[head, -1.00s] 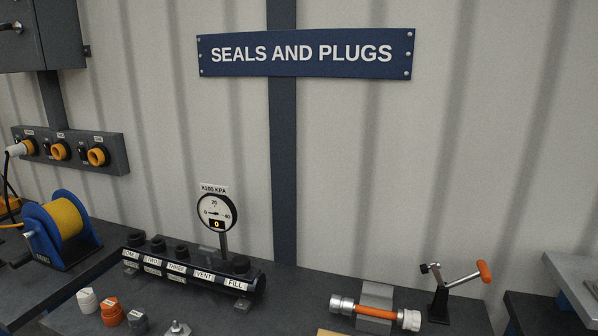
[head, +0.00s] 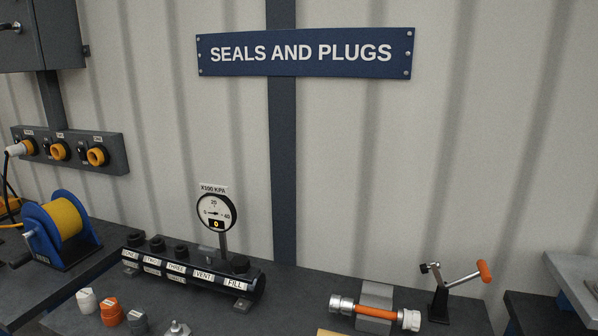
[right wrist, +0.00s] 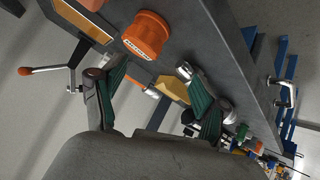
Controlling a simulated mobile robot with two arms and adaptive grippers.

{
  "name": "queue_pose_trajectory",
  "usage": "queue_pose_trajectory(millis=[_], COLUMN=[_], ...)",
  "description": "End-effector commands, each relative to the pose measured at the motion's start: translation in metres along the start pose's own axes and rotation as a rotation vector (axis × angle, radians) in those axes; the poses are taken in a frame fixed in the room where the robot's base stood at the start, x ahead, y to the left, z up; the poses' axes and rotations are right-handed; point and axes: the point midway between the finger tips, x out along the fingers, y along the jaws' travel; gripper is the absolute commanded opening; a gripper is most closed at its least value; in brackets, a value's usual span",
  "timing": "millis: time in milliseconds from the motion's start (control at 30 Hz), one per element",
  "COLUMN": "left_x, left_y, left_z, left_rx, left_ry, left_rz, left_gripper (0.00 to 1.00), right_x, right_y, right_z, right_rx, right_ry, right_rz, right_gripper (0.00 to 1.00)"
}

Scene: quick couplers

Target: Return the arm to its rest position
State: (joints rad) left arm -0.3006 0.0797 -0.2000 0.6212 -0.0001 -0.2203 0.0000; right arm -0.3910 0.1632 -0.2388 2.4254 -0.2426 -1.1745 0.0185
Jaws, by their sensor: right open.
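My right gripper (right wrist: 153,74) shows in the right wrist view, its two green-padded fingers spread apart with nothing held between them. Beyond the fingers is the grey bench top (right wrist: 215,60), seen at a tilt. No arm or gripper of mine shows in the head view, and my left gripper is in neither view.
An orange cap-like part (right wrist: 147,36) and a yellow block (right wrist: 173,89) lie beyond the fingertips. A crank with an orange handle (head: 484,271), an orange-and-silver coupling (head: 376,312), a black manifold (head: 190,270) with a gauge and a blue reel (head: 62,230) occupy the benches.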

Motion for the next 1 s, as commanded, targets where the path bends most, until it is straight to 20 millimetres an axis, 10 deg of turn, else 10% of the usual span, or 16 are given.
queue_pose_trajectory(millis=[400, 767, 1000], left_x=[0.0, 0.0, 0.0], left_y=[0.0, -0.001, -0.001], left_z=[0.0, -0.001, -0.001], left_rx=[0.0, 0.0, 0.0], left_ry=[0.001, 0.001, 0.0], left_rz=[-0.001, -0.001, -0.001], left_gripper=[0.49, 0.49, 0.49], right_x=[-0.052, 0.037, 0.097], right_y=[-0.034, -0.065, -0.098], right_z=[0.148, 0.222, 0.326], right_rx=[0.129, 0.117, 0.104], right_ry=[-0.561, -0.599, -0.649], right_rz=[-0.201, -0.208, -0.221], right_gripper=[0.74, 0.74, 0.74])
